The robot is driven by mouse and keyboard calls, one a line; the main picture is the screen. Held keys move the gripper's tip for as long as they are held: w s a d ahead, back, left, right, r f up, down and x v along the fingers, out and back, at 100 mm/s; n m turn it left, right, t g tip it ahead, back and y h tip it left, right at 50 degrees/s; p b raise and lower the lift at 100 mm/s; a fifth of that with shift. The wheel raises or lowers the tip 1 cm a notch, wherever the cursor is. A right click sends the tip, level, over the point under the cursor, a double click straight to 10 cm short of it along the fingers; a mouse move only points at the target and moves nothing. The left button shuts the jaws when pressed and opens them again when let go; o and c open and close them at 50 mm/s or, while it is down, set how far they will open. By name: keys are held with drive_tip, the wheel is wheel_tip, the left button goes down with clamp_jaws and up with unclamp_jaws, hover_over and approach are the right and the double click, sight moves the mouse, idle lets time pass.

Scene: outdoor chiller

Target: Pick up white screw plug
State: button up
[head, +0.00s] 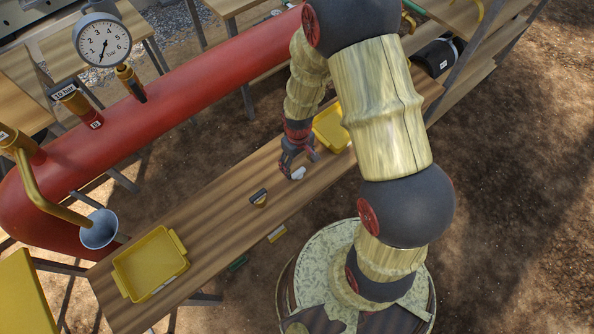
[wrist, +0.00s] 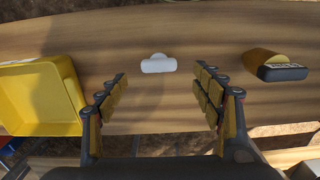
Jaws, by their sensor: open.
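The white screw plug (wrist: 158,64) lies on the wooden table (wrist: 140,112), ahead of my gripper (wrist: 166,84) and roughly centred between its fingers in the wrist view. In the head view the white plug (head: 298,173) shows just beside the fingertips of my gripper (head: 297,165). The fingers are spread wide with nothing between them. No contact with the plug shows.
A yellow-and-black part (wrist: 275,66) lies on the table to the right in the wrist view. A yellow tray (wrist: 40,95) stands to the left. Another yellow tray (head: 152,263) is at the table's near-left end. A large red pipe (head: 200,75) with a gauge (head: 102,41) runs behind.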

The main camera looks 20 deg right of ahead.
sight(298, 172)
drive_tip(key=shift+d+f, duration=0.1)
drive_tip(key=shift+f, duration=0.2)
wheel_tip(298, 172, down, 2)
drive_tip(key=shift+f+b, duration=0.15)
drive_tip(key=shift+b, duration=0.3)
wheel_tip(298, 172, down, 5)
drive_tip(key=shift+b, duration=1)
drive_tip(key=shift+c, duration=1.4)
drive_tip(key=c, duration=1.1)
drive_tip(key=shift+o, duration=0.2)
drive_tip(key=shift+r, duration=0.2)
